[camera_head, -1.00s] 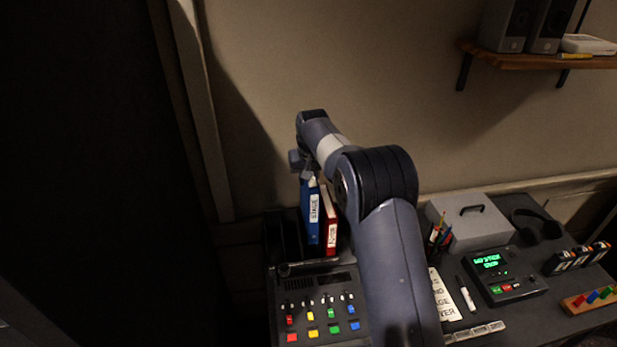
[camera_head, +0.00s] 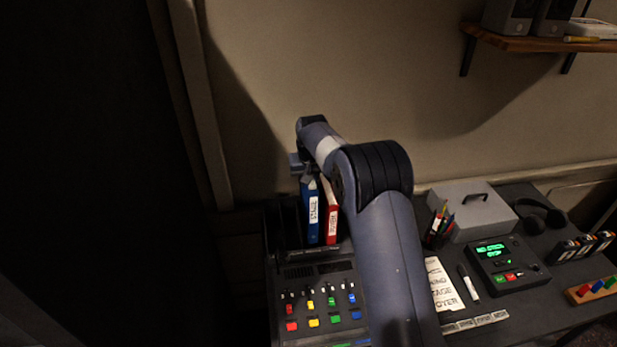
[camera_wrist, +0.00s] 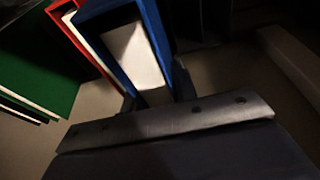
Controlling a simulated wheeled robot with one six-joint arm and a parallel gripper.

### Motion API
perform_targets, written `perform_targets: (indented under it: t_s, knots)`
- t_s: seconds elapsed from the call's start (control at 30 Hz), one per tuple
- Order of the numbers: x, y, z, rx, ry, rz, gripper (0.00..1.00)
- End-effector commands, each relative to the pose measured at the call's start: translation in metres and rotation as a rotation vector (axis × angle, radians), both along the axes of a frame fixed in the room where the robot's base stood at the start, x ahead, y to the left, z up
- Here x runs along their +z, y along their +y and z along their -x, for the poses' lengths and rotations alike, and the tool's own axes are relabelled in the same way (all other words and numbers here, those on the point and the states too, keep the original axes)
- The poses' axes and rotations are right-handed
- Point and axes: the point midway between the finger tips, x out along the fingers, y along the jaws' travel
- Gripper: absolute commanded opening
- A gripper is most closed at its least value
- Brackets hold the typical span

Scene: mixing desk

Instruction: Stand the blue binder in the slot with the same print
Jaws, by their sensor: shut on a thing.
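The blue binder (camera_head: 311,226) stands upright at the rack, its white spine label reading what looks like "STAGE". It also shows in the wrist view (camera_wrist: 158,35), with its top end close to my gripper. My gripper (camera_head: 308,178) is shut on the top of the blue binder; the fingertips are partly hidden. The dark slotted rack (camera_head: 283,228) is around the binder's lower part, with dark slots to the left. Whether the binder's foot rests on the rack floor is hidden, and the slot prints cannot be read.
A red binder (camera_head: 331,222) stands just right of the blue one. A green thing (camera_wrist: 40,65) shows left in the wrist view. The mixing desk (camera_head: 318,300) lies in front. A grey box (camera_head: 472,212), pen cup (camera_head: 438,232) and lit device (camera_head: 503,262) are to the right.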

Motion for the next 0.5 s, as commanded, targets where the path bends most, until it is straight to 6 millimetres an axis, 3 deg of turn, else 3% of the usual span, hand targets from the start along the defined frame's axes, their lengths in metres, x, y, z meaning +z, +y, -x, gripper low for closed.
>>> perform_targets:
  t_s: [0.5]
  knots:
    - [-0.043, 0.0, 0.0, 0.0, -0.001, 0.0, 0.0]
